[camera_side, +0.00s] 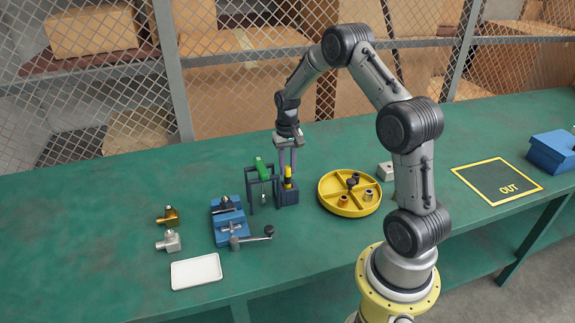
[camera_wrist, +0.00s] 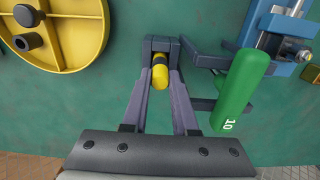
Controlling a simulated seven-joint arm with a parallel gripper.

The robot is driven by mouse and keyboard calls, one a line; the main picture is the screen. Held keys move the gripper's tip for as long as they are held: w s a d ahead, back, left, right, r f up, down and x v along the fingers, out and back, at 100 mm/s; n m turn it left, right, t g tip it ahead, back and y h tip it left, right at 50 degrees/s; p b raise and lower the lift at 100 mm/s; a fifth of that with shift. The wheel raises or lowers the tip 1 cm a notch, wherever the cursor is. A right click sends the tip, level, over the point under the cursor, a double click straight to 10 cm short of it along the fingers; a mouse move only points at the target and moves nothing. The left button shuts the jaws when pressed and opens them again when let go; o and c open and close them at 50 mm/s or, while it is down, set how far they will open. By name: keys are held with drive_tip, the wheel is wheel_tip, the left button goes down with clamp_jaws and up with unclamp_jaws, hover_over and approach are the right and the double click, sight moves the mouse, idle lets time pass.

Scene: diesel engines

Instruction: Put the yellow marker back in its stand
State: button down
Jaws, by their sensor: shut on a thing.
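The yellow marker (camera_side: 288,173) is upright at the small dark blue stand (camera_side: 289,198) in the side view. Its lower part meets the top of the stand; how deep it sits inside I cannot tell. My gripper (camera_side: 287,166) points down from above and is shut on the marker. In the wrist view the marker (camera_wrist: 160,74) shows end-on between the two purple-grey fingers (camera_wrist: 160,80). The stand (camera_wrist: 161,44) shows just beyond it, partly hidden by the marker and the fingertips.
A green-handled tool (camera_wrist: 240,90) hangs in a dark rack (camera_side: 249,190) close beside the stand. A blue vise (camera_side: 230,222) is left of it. A yellow divided tray (camera_side: 337,205) with fittings is to the right.

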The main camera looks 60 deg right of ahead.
idle(0.3)
drive_tip(key=shift+c, duration=0.8)
unclamp_jaws()
drive_tip(key=shift+r, duration=1.7)
drive_tip(key=shift+r, duration=3)
